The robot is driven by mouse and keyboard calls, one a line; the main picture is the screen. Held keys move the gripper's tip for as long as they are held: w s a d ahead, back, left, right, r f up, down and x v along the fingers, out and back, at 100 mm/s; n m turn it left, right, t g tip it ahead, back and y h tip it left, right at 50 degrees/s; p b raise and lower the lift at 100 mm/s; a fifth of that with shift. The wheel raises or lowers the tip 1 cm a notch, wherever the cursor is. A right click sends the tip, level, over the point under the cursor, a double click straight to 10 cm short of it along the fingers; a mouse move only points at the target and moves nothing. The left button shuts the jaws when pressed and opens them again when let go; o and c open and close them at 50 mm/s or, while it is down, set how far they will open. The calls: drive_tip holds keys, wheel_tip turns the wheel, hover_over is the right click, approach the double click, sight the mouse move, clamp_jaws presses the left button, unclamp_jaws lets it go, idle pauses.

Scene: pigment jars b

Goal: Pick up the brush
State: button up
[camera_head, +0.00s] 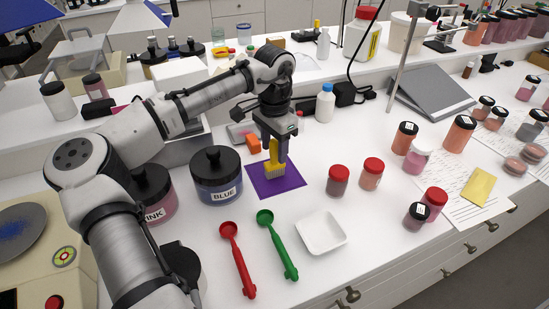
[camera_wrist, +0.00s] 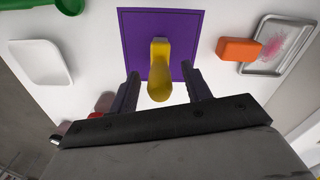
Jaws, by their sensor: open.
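The brush (camera_head: 275,165) has a yellow handle and a pale bristle end. It stands upright, bristles down, on a purple mat (camera_head: 290,186). In the wrist view the yellow brush (camera_wrist: 160,68) rises between the fingers over the purple mat (camera_wrist: 133,30). My gripper (camera_head: 276,152) is directly above the mat with its fingers pointing down around the upper handle. In the wrist view my gripper (camera_wrist: 160,88) is open, with one finger on each side of the handle and visible gaps. The far finger is partly hidden in the head view.
The BLUE jar (camera_head: 216,180) stands left of the mat. Red-lidded jars (camera_head: 338,182) stand to the right. A white dish (camera_head: 321,233), red spoon (camera_head: 237,262) and green spoon (camera_head: 277,245) lie in front.

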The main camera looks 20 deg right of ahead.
drive_tip(key=shift+f, duration=0.7)
clamp_jaws()
drive_tip(key=shift+r, duration=0.1)
